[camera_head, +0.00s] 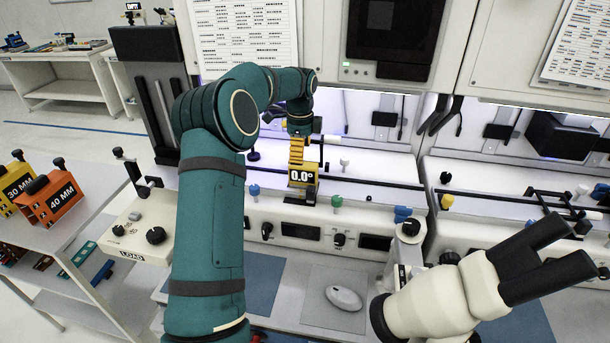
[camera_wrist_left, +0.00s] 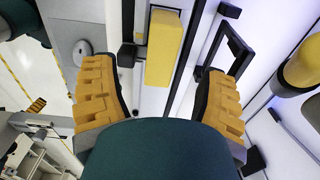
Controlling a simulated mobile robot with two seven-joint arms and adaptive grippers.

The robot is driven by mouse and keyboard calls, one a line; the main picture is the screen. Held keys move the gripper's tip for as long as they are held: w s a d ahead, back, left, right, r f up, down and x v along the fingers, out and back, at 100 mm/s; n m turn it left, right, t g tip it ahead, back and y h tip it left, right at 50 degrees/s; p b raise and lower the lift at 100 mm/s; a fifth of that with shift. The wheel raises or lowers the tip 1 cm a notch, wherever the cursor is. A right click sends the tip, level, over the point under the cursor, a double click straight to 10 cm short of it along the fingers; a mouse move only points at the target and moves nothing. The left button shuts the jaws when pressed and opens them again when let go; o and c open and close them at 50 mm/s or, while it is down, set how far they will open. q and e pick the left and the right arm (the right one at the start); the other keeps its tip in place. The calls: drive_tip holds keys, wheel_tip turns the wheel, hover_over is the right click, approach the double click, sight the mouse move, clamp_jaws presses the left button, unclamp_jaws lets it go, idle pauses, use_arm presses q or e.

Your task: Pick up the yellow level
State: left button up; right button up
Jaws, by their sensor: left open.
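The yellow level (camera_head: 302,177) has a black face reading 0.0° and stands on the front ledge of the white bonder machine. In the left wrist view the level (camera_wrist_left: 164,48) is a yellow block beyond the fingers. My left gripper (camera_head: 306,148) is above and just behind the level's display in the head view. Its ridged yellow fingers are spread wide in the left wrist view, one on each side of the level's line, with visible gaps. It holds nothing. My right gripper is not in view.
A microscope with black eyepieces (camera_head: 455,290) stands at front right. Green (camera_head: 337,202) and blue (camera_head: 254,191) knobs flank the level. A black bracket (camera_wrist_left: 226,50) is near one finger. Orange and yellow blocks (camera_head: 50,200) sit on the left shelf. A mouse (camera_head: 343,297) lies in front.

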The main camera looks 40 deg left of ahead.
sight(303, 175)
use_arm(q)
wheel_tip(303, 175, down, 3)
drive_tip(key=shift+s+r, duration=0.1)
drive_tip(key=shift+w+d+f, duration=0.1)
drive_tip(key=shift+w+f, duration=0.1)
drive_tip(key=shift+f, duration=1.3)
drive_tip(key=shift+w+d+f, duration=0.1)
drive_tip(key=shift+w+f, duration=0.05)
drive_tip(key=shift+f, duration=1.35)
clamp_jaws()
